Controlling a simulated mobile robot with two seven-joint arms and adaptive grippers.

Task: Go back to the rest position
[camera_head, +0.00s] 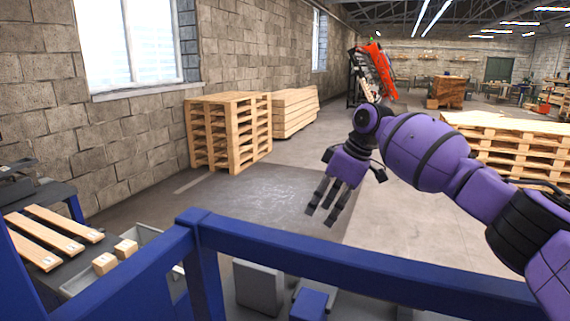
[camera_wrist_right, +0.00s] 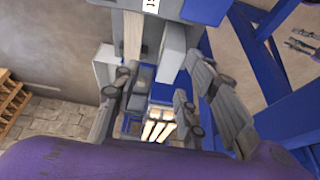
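My right gripper (camera_head: 322,204) hangs in free air beyond the blue rail in the head view, at the end of my purple right arm coming in from the right. Its grey fingers point down and are empty. In the right wrist view its fingers (camera_wrist_right: 150,102) stand apart, with open space between them. My left arm and gripper do not show in the head view. Small dark shapes at the upper right of the wrist view are too unclear to name.
A blue rail (camera_head: 350,265) crosses the front. At left, wooden planks (camera_head: 48,235) lie on a dark surface, near small wooden blocks (camera_head: 105,263). A pallet stack (camera_head: 228,135) stands by the wall; more pallets (camera_head: 520,150) are at right. The floor between is clear.

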